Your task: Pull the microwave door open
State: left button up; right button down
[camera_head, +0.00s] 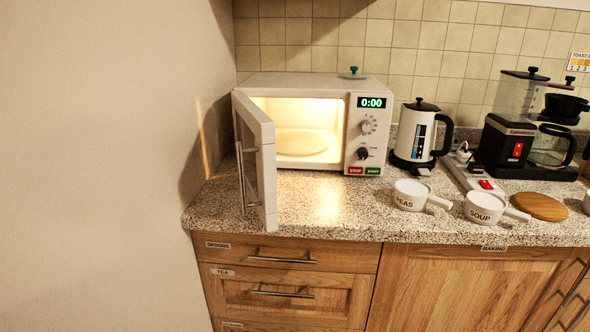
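A white microwave (309,81) stands at the back left of the speckled counter, close to the side wall. Its door (264,139) stands wide open, hinged on the left and swung out toward me. A metal handle (241,176) shows on the door's outer face. The cavity is lit and holds a pale round turntable plate (300,142). The display reads 0:00, above two knobs and the red STOP and green START buttons. Neither of my grippers is in view.
Right of the microwave stand a white kettle (415,137), a power strip (470,177) and a black coffee maker (505,141). In front are the PEAS cup (411,193), SOUP cup (484,206) and a round wooden board (540,206). Counter before the cavity is clear. Drawers (285,290) lie below.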

aim_at(254, 132)
jog(key=l+u, duration=0.4)
jog(key=l, duration=0.9)
